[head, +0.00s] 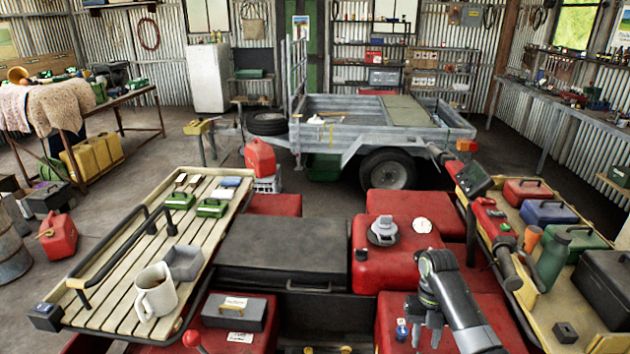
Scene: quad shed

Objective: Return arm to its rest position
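My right arm comes in from the lower right and bends down over the red bodywork of the quad. Its gripper (426,335) points down above the red surface. Its two dark fingers look apart, with red showing between them, and I see nothing held. A small blue-topped item (402,329) is just left of the fingers; I cannot tell whether they touch. My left arm and gripper are not in view.
A slatted rack (120,290) on the left carries a white mug (154,292), a grey tray (184,262) and green boxes. A red tank with a grey cap (383,230) stands behind my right gripper. A right-hand rack holds boxes and a green bottle (552,258). A trailer (350,130) stands beyond.

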